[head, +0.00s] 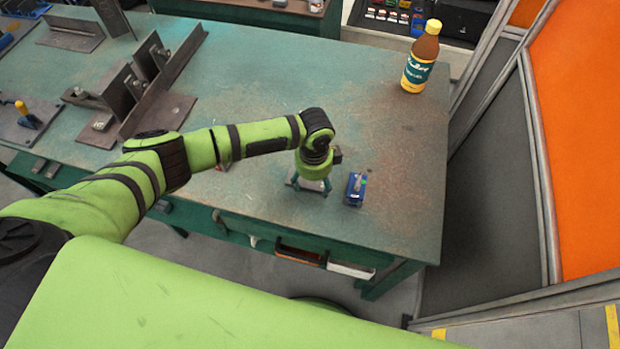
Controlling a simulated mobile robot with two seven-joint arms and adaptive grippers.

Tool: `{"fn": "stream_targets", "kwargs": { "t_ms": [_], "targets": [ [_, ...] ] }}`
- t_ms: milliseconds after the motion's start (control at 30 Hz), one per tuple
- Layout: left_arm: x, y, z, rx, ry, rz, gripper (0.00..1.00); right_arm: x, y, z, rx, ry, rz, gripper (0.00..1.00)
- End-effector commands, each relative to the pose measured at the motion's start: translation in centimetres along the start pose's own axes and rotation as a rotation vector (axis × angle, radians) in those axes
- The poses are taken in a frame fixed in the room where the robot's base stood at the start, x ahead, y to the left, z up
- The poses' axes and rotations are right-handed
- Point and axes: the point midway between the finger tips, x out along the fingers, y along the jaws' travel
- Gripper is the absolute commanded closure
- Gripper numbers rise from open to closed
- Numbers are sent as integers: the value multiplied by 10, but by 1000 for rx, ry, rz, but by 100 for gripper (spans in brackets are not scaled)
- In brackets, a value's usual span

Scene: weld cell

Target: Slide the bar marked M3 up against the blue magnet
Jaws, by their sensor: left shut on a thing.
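The blue magnet (354,189) stands on the green table near its front edge, right of my left gripper. My left gripper (312,190) points down at the table top and is shut on a flat grey bar (293,181), which my gripper partly covers. I cannot read any mark on the bar. A gap of bare table shows between the gripper and the magnet. My right gripper is not in view.
A bottle (421,58) with a yellow cap stands at the table's back right corner. Steel angles and plates (150,85) lie on the left part of the green table (270,80). A grey and orange partition (500,150) stands to the right. The table's middle is clear.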

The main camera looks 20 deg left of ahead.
Motion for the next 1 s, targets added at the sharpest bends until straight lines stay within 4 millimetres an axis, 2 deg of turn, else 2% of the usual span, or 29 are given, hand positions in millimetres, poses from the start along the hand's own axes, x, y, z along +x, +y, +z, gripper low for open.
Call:
{"fn": "stream_targets", "kwargs": {
  "t_ms": [200,667,1000],
  "targets": [
    [1,3,-15,4,4,3,90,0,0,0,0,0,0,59],
    [1,4,-19,3,3,3,90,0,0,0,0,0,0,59],
    [1,6,-38,3,5,3,90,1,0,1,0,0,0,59]
  ]
}}
